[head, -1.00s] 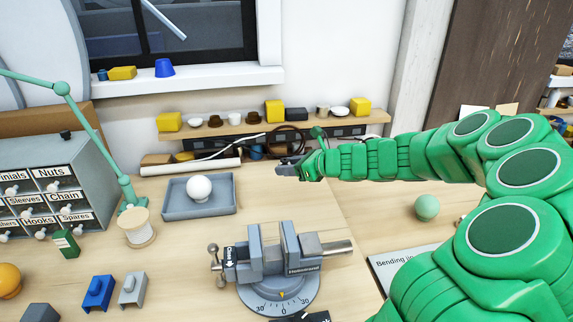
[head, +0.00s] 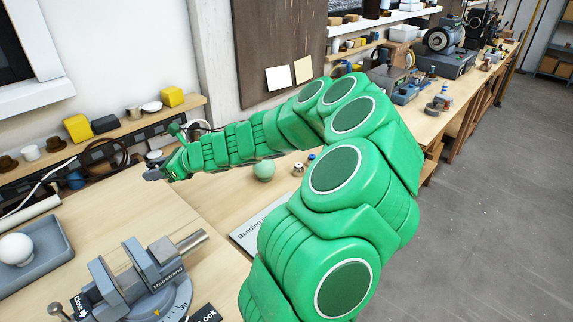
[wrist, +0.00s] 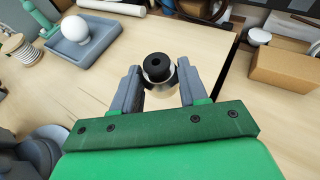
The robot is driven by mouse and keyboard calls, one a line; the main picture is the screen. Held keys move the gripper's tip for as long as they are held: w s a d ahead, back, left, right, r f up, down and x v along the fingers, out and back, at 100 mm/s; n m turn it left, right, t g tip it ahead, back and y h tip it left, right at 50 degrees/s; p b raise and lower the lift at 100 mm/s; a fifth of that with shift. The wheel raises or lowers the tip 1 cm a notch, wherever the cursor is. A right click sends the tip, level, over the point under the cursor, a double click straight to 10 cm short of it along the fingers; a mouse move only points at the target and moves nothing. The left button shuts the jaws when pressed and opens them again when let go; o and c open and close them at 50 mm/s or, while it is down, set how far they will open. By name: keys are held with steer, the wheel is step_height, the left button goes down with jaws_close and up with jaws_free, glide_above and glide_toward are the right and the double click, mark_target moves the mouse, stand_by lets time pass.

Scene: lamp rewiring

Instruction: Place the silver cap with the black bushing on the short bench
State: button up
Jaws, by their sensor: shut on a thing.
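My gripper (head: 152,174) is shut on the silver cap with the black bushing (wrist: 156,68). In the wrist view, the black bushing with its central hole faces up, above a pale metallic ring and body between the fingers. In the head view, the gripper is held out over the bench tops near the wall, and the held part is too small to make out. A wooden bench top (head: 214,192) on the right, past a seam, carries the bending jig card; I cannot tell for certain that it is the short bench.
A grey vise (head: 130,275) and a grey tray (head: 55,235) with a white ball stand on the left bench. A pale green ball (head: 264,170) and small metal parts (head: 298,169) sit on the right bench. In the wrist view, a cardboard box (wrist: 285,68) lies at right.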

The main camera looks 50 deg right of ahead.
steer(key=s+d+f+m+t+h, duration=0.1)
steer(key=s+d+f+m+h, duration=0.1)
steer(key=d, duration=0.5)
steer(key=s+d+f+m+h, duration=0.1)
steer(key=s+d+m+h, duration=0.15)
steer(key=d, duration=0.55)
glide_above(212, 176)
steer(key=s, duration=0.2)
steer(key=shift+n, duration=0.35)
steer(key=f, duration=0.8)
steer(key=shift+w+a+f, duration=0.15)
steer(key=shift+w+a, duration=0.05)
steer(key=shift+a, duration=0.2)
steer(key=shift+w+d+f, duration=0.15)
steer(key=shift+w+f, duration=0.25)
steer(key=shift+f, duration=0.1)
steer(key=shift+w+d+f, duration=0.15)
steer(key=shift+w+f, duration=0.2)
steer(key=shift+f, duration=0.15)
steer(key=shift+f+t, duration=0.3)
steer(key=shift+f, duration=1.1)
steer(key=shift+f, duration=0.1)
steer(key=o, duration=1.1)
steer(key=shift+o, duration=0.2)
